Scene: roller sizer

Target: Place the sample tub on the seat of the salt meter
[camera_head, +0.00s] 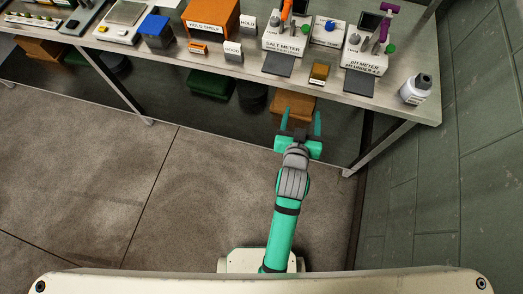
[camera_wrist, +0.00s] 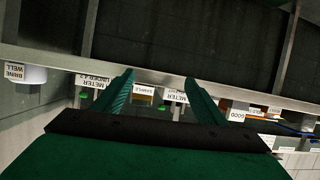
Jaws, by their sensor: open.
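The sample tub (camera_head: 319,73), small with a brown-gold body, stands on the bench between the two meters. Its label reads SAMPLE in the wrist view (camera_wrist: 143,89). The salt meter (camera_head: 284,44) is a white box with an orange part on top, left of the tub. A flat dark pad (camera_head: 278,64) lies at its front; I cannot tell whether this is its seat. My gripper (camera_head: 300,122) is open and empty, in front of the bench edge and apart from the tub. In the wrist view its fingers (camera_wrist: 160,78) point toward the bench.
The pH meter (camera_head: 365,55), with a purple part and its own dark pad (camera_head: 359,82), stands right of the tub. An orange hold shelf (camera_head: 211,17) stands left. Bench legs and a wall (camera_head: 480,150) bound the right.

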